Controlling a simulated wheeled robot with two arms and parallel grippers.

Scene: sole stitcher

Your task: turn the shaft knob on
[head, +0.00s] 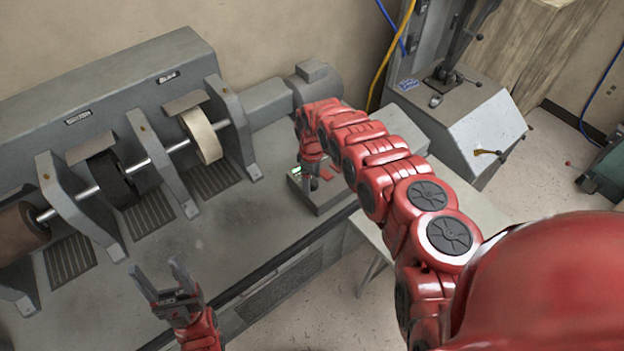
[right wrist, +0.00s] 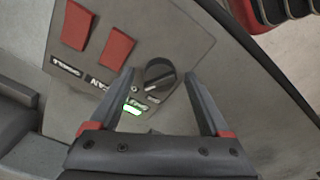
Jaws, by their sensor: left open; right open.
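The shaft knob is a round black dial (right wrist: 159,76) on a grey control panel (right wrist: 190,45) in the right wrist view. A lighter bar crosses its face, tilted up to the right. My right gripper (right wrist: 161,86) is open, with one finger on each side of the knob; I cannot tell whether they touch it. In the head view my right gripper (head: 311,174) is at the control box (head: 325,200), partly hidden by my arm, and the knob cannot be made out. My left gripper (head: 156,272) is open and empty at the machine's front left.
Two red switches (right wrist: 77,25) (right wrist: 116,48) and a lit green indicator (right wrist: 131,108) are near the knob. The machine's steel shaft (head: 178,147) carries several wheels between grey brackets. Another grey machine (head: 462,120) stands at the back right.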

